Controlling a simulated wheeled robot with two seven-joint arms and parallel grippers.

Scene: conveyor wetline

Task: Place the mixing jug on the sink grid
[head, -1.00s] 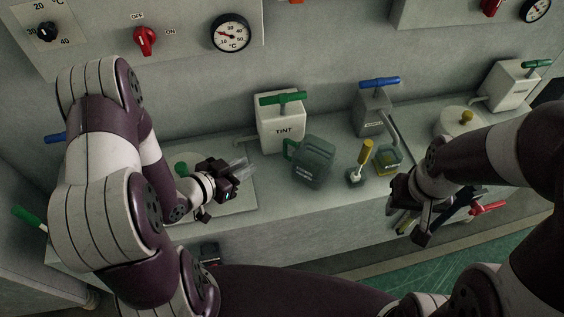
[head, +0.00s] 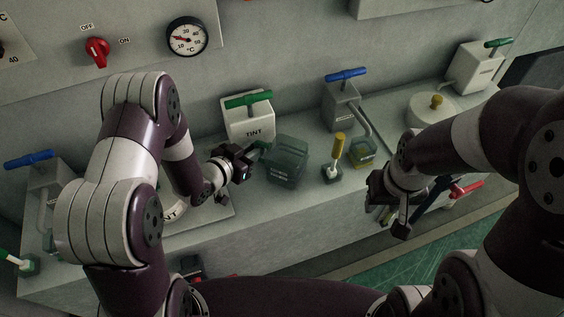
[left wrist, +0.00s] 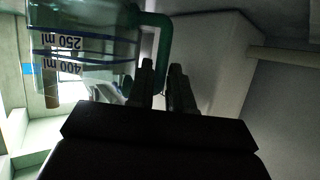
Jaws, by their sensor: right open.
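The mixing jug (head: 287,162), a clear green jug with a green handle, stands upright on the counter in front of the white TINT dispenser. In the left wrist view the jug (left wrist: 85,40) shows its 250 ml and 400 ml marks. My left gripper (head: 249,156) is at the handle side of the jug. In the left wrist view its two fingers stand apart at the lower end of the handle (left wrist: 162,35); whether they press on it is unclear. My right gripper (head: 383,205) is open at the counter's front edge, away from the jug. I cannot pick out the sink grid.
The TINT dispenser (head: 247,121) is behind the jug. A yellow-handled tool (head: 337,155) and a small yellow-filled container (head: 362,153) stand right of it. A grey blue-handled dispenser (head: 343,105) is behind them.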

